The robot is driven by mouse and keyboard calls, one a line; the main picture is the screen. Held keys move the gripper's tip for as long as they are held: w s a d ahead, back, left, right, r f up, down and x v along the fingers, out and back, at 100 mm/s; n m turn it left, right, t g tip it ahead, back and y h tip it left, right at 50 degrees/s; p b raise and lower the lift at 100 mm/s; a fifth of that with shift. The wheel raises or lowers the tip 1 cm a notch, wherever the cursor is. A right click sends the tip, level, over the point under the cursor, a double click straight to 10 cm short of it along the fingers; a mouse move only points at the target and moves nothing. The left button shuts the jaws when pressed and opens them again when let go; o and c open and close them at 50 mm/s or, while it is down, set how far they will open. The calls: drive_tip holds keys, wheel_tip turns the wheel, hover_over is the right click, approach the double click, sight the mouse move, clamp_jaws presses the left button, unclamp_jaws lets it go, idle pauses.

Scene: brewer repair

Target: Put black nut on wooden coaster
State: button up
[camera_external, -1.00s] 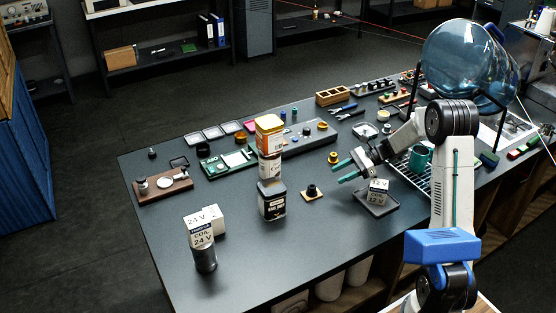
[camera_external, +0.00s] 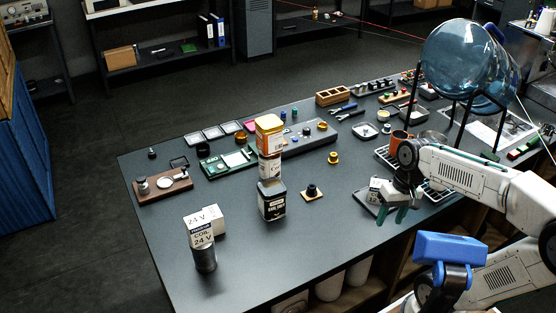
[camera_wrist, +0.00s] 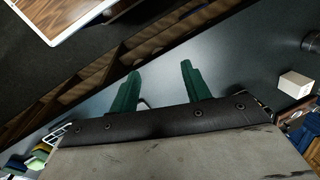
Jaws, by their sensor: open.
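A black nut (camera_external: 312,189) sits on a small square wooden coaster (camera_external: 305,197) in the middle of the table, in the external view. The coaster's edges show around it. My gripper (camera_external: 391,217) is to the right of the coaster, clear of it, over the table's front edge by a dark tray. Its green fingers point down. In the wrist view my gripper (camera_wrist: 160,69) has its two green fingers spread with nothing between them. I cannot make out the nut or the coaster in the wrist view.
A coil box (camera_external: 375,184) in the dark tray (camera_external: 362,199) is partly hidden behind my gripper. Stacked tins (camera_external: 271,200) stand left of the coaster. The table in front of the coaster is clear.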

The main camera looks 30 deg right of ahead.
drive_tip(key=s+n, duration=0.1)
drive_tip(key=s+d+n+t+h, duration=0.1)
drive_tip(key=s+d+h, duration=0.1)
drive_tip(key=s, duration=0.1)
drive_tip(key=shift+f+n, duration=0.2)
drive_tip(key=shift+n, duration=0.2)
idle(0.9)
